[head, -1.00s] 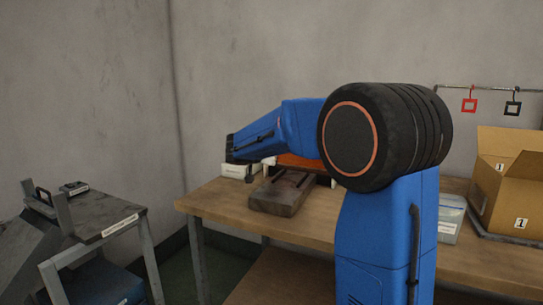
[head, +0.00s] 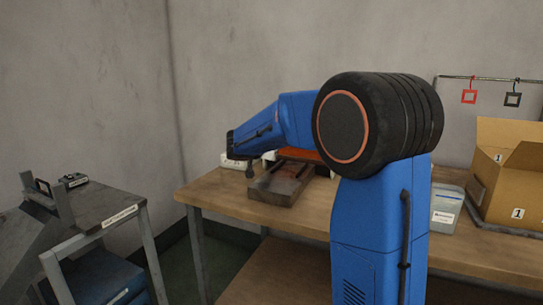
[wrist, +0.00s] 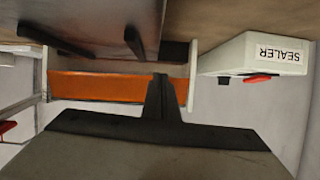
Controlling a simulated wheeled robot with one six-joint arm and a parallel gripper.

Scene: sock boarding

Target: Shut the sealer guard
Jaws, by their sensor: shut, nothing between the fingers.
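The sealer shows in the wrist view upside down, with a white housing (wrist: 255,56) labelled SEALER and a small red part on it. Its orange guard (wrist: 95,86) spans between two pale end plates and appears raised above the dark bed. In the head view, part of the orange guard (head: 302,155) shows behind my arm, and the grey bed (head: 280,187) lies on the table. My gripper (wrist: 161,82) is shut and empty; its fingers overlap the guard near the housing end. Contact cannot be told. In the head view my gripper (head: 250,172) hangs beside the bed.
The wooden table (head: 225,200) carries a grey labelled bin (head: 446,208) and an open cardboard box (head: 510,185) at right. Two tags hang from a rail above. A grey stand (head: 110,208) is at left, with floor between it and the table.

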